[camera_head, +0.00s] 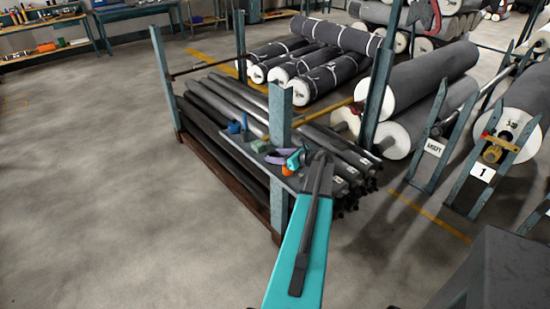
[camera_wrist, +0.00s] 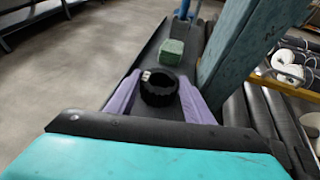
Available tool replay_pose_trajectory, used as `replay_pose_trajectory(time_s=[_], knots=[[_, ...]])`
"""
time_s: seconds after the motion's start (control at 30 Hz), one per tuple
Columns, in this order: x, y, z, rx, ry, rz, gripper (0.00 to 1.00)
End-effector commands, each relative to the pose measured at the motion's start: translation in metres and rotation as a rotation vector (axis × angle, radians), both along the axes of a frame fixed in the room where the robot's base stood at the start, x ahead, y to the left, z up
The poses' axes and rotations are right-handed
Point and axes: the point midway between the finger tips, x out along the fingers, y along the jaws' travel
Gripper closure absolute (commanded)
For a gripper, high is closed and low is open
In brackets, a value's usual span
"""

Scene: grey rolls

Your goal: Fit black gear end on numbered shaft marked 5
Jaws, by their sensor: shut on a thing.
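The black gear end (camera_wrist: 160,98), a dark ring with a small pale label, sits between the two purple fingers of my gripper (camera_wrist: 160,82) in the wrist view. The gripper is shut on it, over a narrow dark shelf (camera_wrist: 140,72); I cannot tell whether the ring still touches the shelf. In the head view my gripper is at the rack's front post, and the ring is not clearly visible. Long dark shafts (camera_head: 225,110) lie stacked in the rack, with small pale labels on some near ends (camera_head: 338,183). The numbers are too small to read, so I cannot tell which is 5.
A green block (camera_wrist: 171,52) lies on the shelf beyond the ring. A rack post (camera_wrist: 235,45) rises close on the right. Large grey rolls (camera_head: 430,80) and stands, one marked 1 (camera_head: 482,172), are at right. The floor at left (camera_head: 90,170) is clear.

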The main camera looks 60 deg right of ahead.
Motion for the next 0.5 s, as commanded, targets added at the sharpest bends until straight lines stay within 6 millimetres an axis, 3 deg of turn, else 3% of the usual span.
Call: replay_pose_trajectory(time_s=[0.27, 0.5], knots=[[0.0, 0.0, 0.015, -0.002, -0.003, -0.001, 0.86], [0.0, 0.0, 0.043, -0.004, -0.003, 0.0, 0.86]])
